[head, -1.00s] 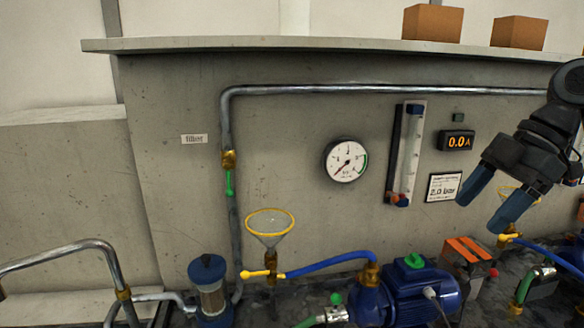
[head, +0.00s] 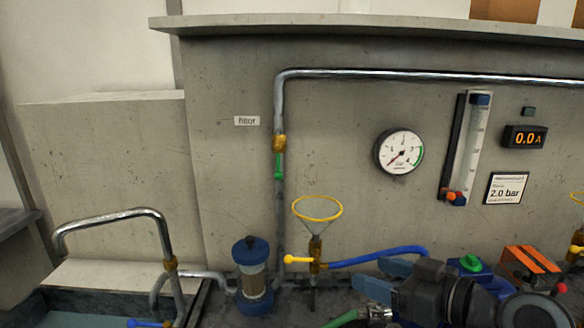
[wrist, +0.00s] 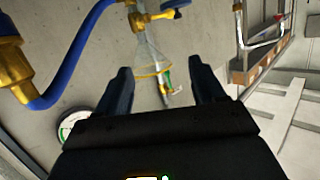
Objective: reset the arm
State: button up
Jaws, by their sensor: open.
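My gripper (head: 372,277) is at the lower right of the head view, low in front of the blue pump, with its blue fingers pointing left. In the wrist view my gripper (wrist: 158,75) has its two dark fingers wide apart. It is open and nothing is held. The yellow-rimmed funnel (wrist: 152,70) shows in the gap between the fingers, beyond them. In the head view the funnel (head: 318,209) stands left of my gripper, above a yellow-handled valve (head: 298,260). My wrist hides most of the pump body.
A blue hose (head: 375,256) runs just behind the fingers. A filter (head: 251,275) stands further left, near a bent metal pipe (head: 110,218) over a basin. The wall carries a gauge (head: 398,152), a flow tube (head: 466,145) and a display (head: 525,137). An orange-topped box (head: 530,262) stands right.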

jog(key=s+f+m+t+h+b, duration=0.1)
jog(key=s+f+m+h, duration=0.1)
jog(key=s+f, duration=0.3)
jog(key=s+f+m+t+h+b, duration=0.1)
jog(key=s+f+m+h, duration=0.2)
jog(key=s+f, duration=0.3)
jog(key=s+f+m+t+h+b, duration=0.1)
jog(key=s+f+m+h, duration=0.2)
jog(key=s, duration=0.7)
jog(key=shift+a+f+m, duration=0.25)
jog(key=shift+f+m, duration=0.65)
jog(key=shift+f, duration=0.3)
jog(key=s+d+r+n+h+b, duration=0.1)
jog(key=s+d, duration=0.2)
jog(key=s, duration=0.7)
jog(key=s+d+r+n+h+b, duration=0.1)
jog(key=s+d, duration=0.3)
jog(key=s, duration=0.7)
jog(key=shift+s+r+t+b, duration=0.25)
jog(key=shift+r+t+b, duration=0.1)
jog(key=shift+r, duration=0.25)
